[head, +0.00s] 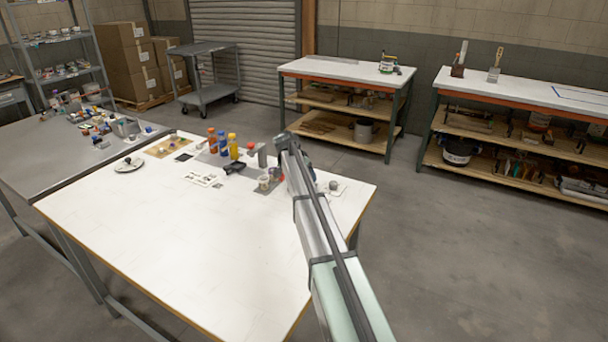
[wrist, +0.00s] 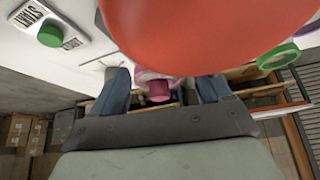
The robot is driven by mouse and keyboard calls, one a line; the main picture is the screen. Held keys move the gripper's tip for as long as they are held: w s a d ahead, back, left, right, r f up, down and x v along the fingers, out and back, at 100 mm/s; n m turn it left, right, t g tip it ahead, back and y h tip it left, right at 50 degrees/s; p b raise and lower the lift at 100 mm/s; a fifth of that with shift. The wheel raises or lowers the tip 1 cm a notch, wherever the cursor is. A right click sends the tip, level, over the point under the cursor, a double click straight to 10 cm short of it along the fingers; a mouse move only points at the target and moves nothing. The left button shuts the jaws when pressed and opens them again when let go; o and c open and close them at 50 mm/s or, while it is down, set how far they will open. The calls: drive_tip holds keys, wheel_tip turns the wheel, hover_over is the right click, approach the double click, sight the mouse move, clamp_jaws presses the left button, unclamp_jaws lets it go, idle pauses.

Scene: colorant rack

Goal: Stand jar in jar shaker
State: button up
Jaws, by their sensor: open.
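My gripper (wrist: 165,84) is open in the wrist view, with one blue-grey finger on each side. A large rounded orange-red thing (wrist: 220,30) fills the top of that view, very close to the camera, and covers part of the finger area. Whether it is the jar or its lid I cannot tell. A small magenta piece (wrist: 157,91) shows between the fingers; I cannot tell whether they touch it. A white box with a green button (wrist: 50,35) and a printed label is at upper left; I cannot tell whether it is the jar shaker. In the head view my arm hides the fingertips.
In the head view the white table (head: 170,255) has a clear front half. A red-capped bottle (head: 212,140), a blue bottle (head: 222,145) and a yellow bottle (head: 233,147) stand at its back. A small cup (head: 264,183) stands left of my arm. A green ring (wrist: 278,57) shows in the wrist view.

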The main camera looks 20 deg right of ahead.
drive_tip(key=shift+r, duration=0.1)
drive_tip(key=v, duration=1.2)
drive_tip(key=shift+r, duration=0.1)
drive_tip(key=shift+o, duration=0.9)
drive_tip(key=shift+d, duration=0.15)
drive_tip(key=shift+o, duration=1.3)
wheel_tip(320, 180, up, 8)
drive_tip(key=w+d, duration=0.2)
drive_tip(key=d, duration=0.1)
drive_tip(key=shift+w+m+t, duration=0.3)
drive_tip(key=shift+m, duration=0.1)
drive_tip(key=a+r+m+g+y, duration=0.3)
drive_tip(key=a+r+m+y, duration=0.25)
drive_tip(key=m, duration=0.55)
drive_tip(key=f+m, duration=0.1)
drive_tip(key=f, duration=0.2)
drive_tip(key=s+a+f+m, duration=0.1)
drive_tip(key=f, duration=0.3)
drive_tip(key=s+f+m+g, duration=0.1)
drive_tip(key=f+m, duration=0.1)
drive_tip(key=f, duration=0.2)
drive_tip(key=shift+a, duration=0.25)
